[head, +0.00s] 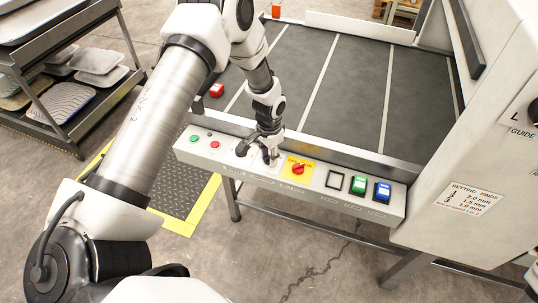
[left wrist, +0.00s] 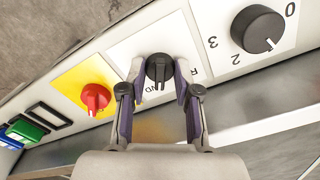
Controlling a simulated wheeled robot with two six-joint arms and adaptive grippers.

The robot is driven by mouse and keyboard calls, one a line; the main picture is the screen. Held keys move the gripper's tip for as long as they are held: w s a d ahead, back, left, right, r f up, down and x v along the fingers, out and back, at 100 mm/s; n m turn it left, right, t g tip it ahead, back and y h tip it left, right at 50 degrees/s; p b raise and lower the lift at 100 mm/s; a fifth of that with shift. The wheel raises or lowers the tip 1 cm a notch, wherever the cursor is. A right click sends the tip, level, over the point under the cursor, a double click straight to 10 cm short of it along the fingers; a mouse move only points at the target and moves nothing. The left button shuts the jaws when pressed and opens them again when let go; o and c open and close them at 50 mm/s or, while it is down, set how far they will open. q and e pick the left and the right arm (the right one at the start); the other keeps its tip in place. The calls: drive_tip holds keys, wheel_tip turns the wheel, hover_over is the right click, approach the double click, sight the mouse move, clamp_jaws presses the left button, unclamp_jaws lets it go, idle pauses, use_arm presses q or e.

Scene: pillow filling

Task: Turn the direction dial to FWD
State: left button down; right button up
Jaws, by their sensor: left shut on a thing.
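The direction dial is a small black knob (left wrist: 159,69) on a white plate in the left wrist view. My left gripper (left wrist: 158,66) is shut on it, one finger on each side. Letters show beside the knob, partly covered by the fingers, so I cannot read them in full or tell the dial's setting. In the head view my left gripper (head: 268,152) reaches down to the control panel (head: 320,192) and hides most of the dial. My right gripper is not in view.
A red knob on a yellow plate (left wrist: 95,97) and a larger numbered black dial (left wrist: 257,29) flank the direction dial. Green (head: 359,184) and blue (head: 382,191) buttons sit farther right on the panel.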

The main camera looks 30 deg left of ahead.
sight(269, 156)
use_arm(q)
drive_tip(key=shift+w+m, duration=0.1)
drive_tip(key=shift+m, duration=0.9)
drive_tip(key=c, duration=0.8)
unclamp_jaws()
wheel_tip(269, 156, up, 12)
